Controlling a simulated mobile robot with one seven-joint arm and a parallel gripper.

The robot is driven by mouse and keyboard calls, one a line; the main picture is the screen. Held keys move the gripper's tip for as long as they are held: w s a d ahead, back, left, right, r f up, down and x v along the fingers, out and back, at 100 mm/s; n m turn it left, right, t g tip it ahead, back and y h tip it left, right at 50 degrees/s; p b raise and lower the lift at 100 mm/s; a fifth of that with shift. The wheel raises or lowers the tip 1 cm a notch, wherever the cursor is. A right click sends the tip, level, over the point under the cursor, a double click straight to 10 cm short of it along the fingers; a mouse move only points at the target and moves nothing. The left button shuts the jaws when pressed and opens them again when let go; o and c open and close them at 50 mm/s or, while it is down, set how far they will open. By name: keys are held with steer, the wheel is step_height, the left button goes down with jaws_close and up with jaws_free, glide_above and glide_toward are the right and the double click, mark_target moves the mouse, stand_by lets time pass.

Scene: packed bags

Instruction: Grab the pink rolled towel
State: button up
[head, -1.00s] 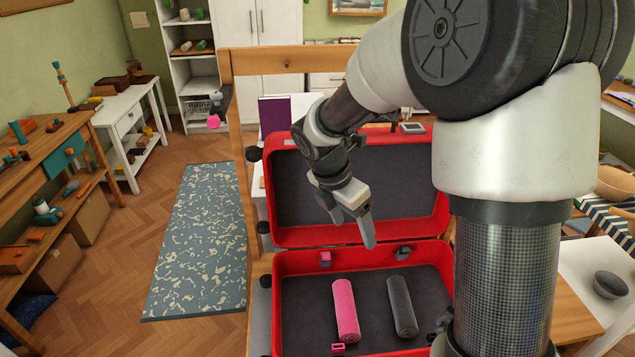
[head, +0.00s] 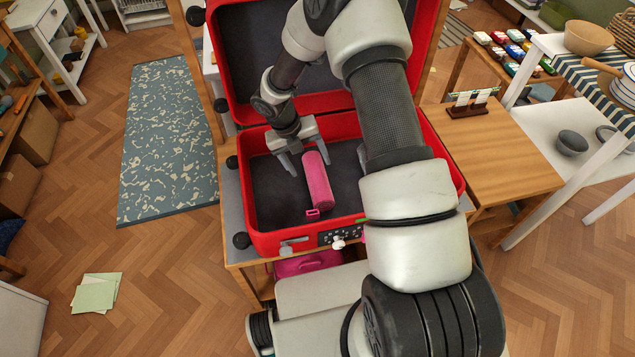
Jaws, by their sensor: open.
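The pink rolled towel (head: 318,186) lies lengthwise on the dark lining inside the open red suitcase (head: 262,236). My gripper (head: 309,169) is open and low over the suitcase, at the far end of the towel. One finger is left of the towel, with a gap of dark lining between them. The other finger is close to the towel's far end, on the right. I cannot tell whether it touches the towel. The dark grey rolled towel is not visible now; my arm covers the right part of the suitcase.
The suitcase's raised lid (head: 222,62) stands behind my gripper, and its red walls surround the towel. A small pink tag-like piece (head: 312,213) is at the towel's near end. A wooden table (head: 500,150) is at right. Left of the towel the lining is bare.

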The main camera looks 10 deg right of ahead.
mark_target(314, 175)
steer(key=b+x, duration=0.2)
steer(key=x, duration=0.5)
steer(key=shift+w+f, duration=0.15)
steer(key=shift+f, duration=0.2)
steer(key=shift+r, duration=0.1)
steer(key=c, duration=1.3)
